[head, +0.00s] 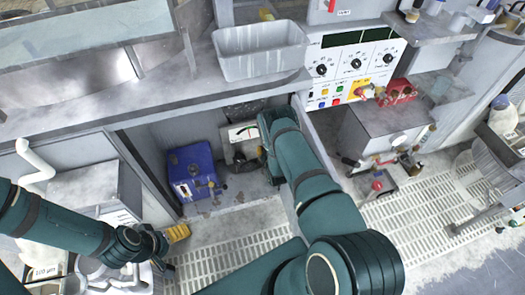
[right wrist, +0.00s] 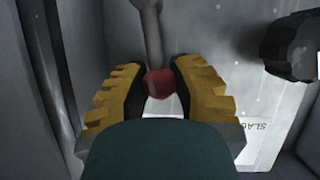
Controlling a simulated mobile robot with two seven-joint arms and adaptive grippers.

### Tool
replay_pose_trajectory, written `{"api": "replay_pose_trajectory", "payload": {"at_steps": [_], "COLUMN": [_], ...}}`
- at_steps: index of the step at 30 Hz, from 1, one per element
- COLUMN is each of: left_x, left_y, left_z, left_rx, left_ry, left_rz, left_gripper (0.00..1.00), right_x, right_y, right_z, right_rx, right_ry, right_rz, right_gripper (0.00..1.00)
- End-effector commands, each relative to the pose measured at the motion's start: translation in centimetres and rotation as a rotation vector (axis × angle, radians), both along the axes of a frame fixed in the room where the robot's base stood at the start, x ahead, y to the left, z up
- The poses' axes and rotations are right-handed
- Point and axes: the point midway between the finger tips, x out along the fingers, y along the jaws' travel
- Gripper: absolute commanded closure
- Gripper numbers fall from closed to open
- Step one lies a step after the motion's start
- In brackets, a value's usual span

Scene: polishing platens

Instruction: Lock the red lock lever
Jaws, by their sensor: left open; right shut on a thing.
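The red lock lever shows in the right wrist view as a red knob (right wrist: 159,84) on the end of a grey rod (right wrist: 150,30). My right gripper (right wrist: 160,90) has its yellow fingers on both sides of the knob and is shut on it. In the head view my right arm reaches into the recess under the bench and hides that gripper and the lever. My left gripper (head: 178,233) is open and empty, low on the left in the head view, apart from the lever.
A blue box (head: 192,168) and a grey unit with a dial (head: 243,133) stand in the recess. A grey tray (head: 262,52) is on the bench above. A control panel (head: 352,68) is to the right. A dark cylinder (right wrist: 291,47) is right of the lever.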

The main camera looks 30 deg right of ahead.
Motion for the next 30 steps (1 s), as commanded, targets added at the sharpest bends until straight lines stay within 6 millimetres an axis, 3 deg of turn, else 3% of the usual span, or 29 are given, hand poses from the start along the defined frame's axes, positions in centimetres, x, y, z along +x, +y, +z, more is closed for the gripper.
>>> {"api": "replay_pose_trajectory", "payload": {"at_steps": [9, 27, 28, 30], "left_x": [0.1, 0.1, 0.1, 0.1], "left_y": [0.0, 0.0, 0.0, 0.0], "left_z": [-0.5, -0.5, -0.5, -0.5], "left_rx": [0.000, 0.001, 0.000, 0.000], "left_ry": [-0.003, -0.004, -0.003, -0.003], "left_rz": [0.001, 0.000, 0.000, 0.000], "left_gripper": [0.10, 0.10, 0.10, 0.10], "right_x": [-0.1, -0.2, -0.2, -0.2], "right_y": [-1.1, -1.4, -1.4, -1.4], "right_z": [0.2, 0.3, 0.3, 0.3], "right_rx": [0.136, 0.169, 0.169, 0.169], "right_ry": [-0.036, -0.043, -0.044, -0.043], "right_rz": [-0.002, -0.002, -0.002, -0.002], "right_gripper": [1.00, 1.00, 0.64, 0.40]}}
